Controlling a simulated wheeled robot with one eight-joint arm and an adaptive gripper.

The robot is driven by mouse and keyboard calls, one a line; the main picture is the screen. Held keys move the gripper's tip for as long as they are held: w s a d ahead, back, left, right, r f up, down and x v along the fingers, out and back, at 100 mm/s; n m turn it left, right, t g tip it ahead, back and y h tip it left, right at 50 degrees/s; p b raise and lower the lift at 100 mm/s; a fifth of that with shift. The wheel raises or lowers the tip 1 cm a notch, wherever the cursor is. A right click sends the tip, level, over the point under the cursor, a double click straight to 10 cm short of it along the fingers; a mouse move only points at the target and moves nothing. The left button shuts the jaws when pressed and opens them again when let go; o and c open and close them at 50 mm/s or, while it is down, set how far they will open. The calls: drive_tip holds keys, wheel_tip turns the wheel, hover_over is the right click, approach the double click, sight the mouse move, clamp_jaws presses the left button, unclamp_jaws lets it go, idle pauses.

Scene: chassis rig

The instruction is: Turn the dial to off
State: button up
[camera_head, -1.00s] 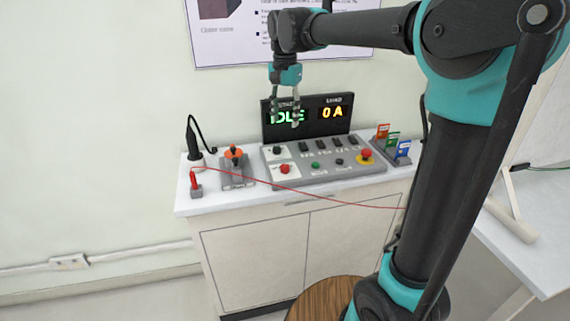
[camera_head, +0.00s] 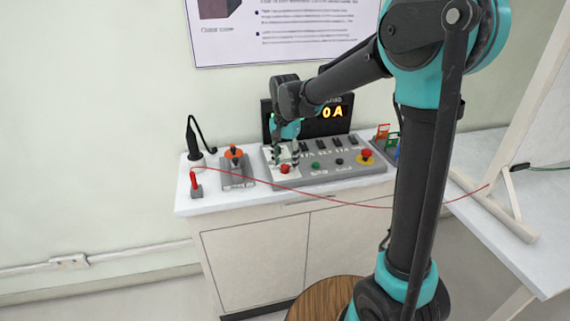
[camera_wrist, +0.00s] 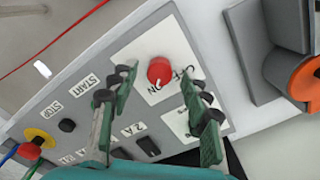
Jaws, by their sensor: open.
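The control panel (camera_head: 330,175) lies on the white cabinet top. A round red knob (camera_wrist: 158,71) sits on a white plate lettered OFF and ON; it also shows in the head view (camera_head: 284,169). A second white plate (camera_wrist: 180,125) lies beside it, and what sits on that plate is mostly hidden by my finger. My gripper (camera_head: 286,160) is open and empty, pointing down over the panel's left end. In the wrist view the red knob appears between the fingertips; I cannot tell whether they touch anything.
A display (camera_head: 334,112) stands behind the panel, partly covered by my gripper. A red-and-yellow stop button (camera_head: 365,155) is at the panel's right. An orange-topped device (camera_head: 234,155) and a red clip (camera_head: 195,183) stand to the left. A red cable (camera_head: 340,203) crosses the cabinet front.

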drive_tip(key=shift+f, duration=0.55)
clamp_jaws()
